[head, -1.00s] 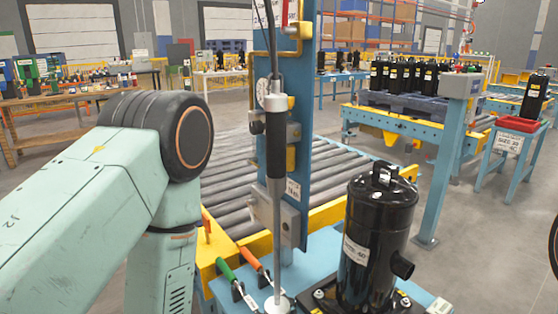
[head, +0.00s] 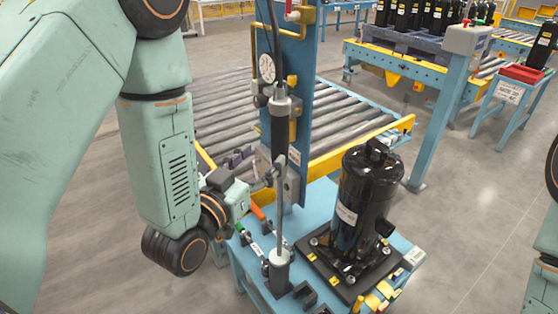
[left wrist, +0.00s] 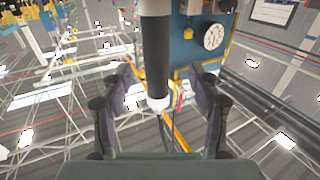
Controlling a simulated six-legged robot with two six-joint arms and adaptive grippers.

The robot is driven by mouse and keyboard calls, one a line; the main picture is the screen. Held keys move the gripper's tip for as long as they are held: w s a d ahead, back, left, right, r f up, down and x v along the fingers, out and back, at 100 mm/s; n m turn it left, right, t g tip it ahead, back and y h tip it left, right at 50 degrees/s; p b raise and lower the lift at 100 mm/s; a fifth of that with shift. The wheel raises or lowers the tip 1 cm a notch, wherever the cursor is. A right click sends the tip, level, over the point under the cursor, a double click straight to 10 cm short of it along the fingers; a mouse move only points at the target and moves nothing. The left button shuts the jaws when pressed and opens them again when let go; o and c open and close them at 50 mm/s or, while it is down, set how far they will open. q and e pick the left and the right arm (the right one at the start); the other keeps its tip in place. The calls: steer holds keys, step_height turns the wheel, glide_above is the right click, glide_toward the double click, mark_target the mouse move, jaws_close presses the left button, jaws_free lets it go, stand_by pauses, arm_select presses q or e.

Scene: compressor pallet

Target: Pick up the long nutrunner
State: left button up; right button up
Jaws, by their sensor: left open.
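The long nutrunner (head: 280,128) hangs upright in front of the blue post, with a black grip, a pale collar and a thin grey shaft. Its lower end stands in a grey cylindrical holder (head: 279,272) on the blue bench. My left gripper (head: 273,176) is at the shaft, just below the black grip. In the left wrist view the nutrunner (left wrist: 157,60) runs between the two open fingers (left wrist: 162,80), and I see a gap on both sides. My right gripper is not in view.
A black compressor (head: 362,205) stands on a dark base right of the nutrunner. The blue post (head: 308,85) with a gauge (head: 267,68) is close behind. Tools with green and orange handles (head: 257,212) lie on the bench near my wrist. A roller conveyor (head: 240,110) runs behind.

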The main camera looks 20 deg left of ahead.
mark_target(275, 148)
arm_select(q)
steer(key=shift+d+f+p+x, duration=0.15)
steer(key=shift+p+x, duration=0.15)
steer(key=shift+x, duration=1.55)
steer(key=shift+d+f+p+x, duration=0.1)
steer(key=shift+p+x, duration=0.2)
steer(key=shift+x, duration=1.6)
steer(key=shift+s, duration=0.1)
steer(key=shift+c, duration=0.2)
jaws_close()
steer(key=shift+r, duration=0.15)
